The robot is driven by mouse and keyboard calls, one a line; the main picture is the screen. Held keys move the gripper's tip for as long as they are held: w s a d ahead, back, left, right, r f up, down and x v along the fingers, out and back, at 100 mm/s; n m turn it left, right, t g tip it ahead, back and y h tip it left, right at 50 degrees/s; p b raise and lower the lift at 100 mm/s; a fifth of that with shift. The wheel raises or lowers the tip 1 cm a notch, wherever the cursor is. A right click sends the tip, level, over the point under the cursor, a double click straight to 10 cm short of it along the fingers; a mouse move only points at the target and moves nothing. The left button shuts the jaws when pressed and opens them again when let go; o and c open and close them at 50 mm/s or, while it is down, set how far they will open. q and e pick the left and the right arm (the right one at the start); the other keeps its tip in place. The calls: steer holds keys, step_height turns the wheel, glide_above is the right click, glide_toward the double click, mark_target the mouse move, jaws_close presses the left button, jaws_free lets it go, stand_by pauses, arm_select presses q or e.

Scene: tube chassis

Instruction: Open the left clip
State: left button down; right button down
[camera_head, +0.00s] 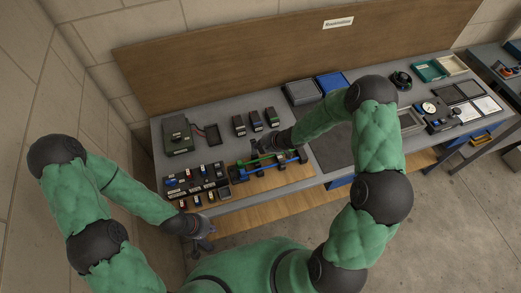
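The tube chassis (265,172) lies on a wooden board on the bench, with a green tube (258,159) and a blue tube (284,160) running across dark blocks. The left clip appears to be part of the dark block at its left end (237,174), but it is too small to tell whether it is open. My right gripper (258,151) is over the back of the chassis, close to the green tube; its fingers are too small to read, and contact cannot be told. My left gripper (207,240) hangs in front of the bench's front edge, away from the chassis.
A dark rack of small coloured parts (195,182) stands left of the chassis. Several small dark boxes (256,121) and a larger grey-green box (177,134) stand behind. A dark mat (332,148) lies to the right. A wooden panel (230,55) closes off the back.

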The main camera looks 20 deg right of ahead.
steer(key=shift+w+r, duration=0.2)
steer(key=shift+w, duration=0.1)
steer(key=shift+d, duration=0.1)
